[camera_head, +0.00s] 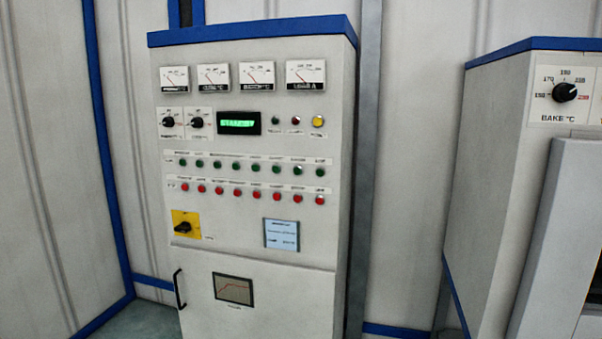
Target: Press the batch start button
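A tall light-grey control cabinet (228,262) with a blue top edge stands left of centre. A row of green buttons (246,168) crosses its front, with a row of red buttons (245,192) below. Their labels are too small to read, so I cannot tell which one is batch start. Near the upper right are a small dark green button or lamp (275,120), a dark red one (296,121) and a yellow one (318,121). A green display (238,123) appears to read STANDBY. My gripper is not in view.
The cabinet also carries several gauges (255,74), two dials (182,122), a yellow rotary switch (185,225), a chart panel (233,289) and a black handle (180,289). A second cabinet (490,190) with a BAKE °C dial (565,92) stands at right. Panelled walls enclose the area.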

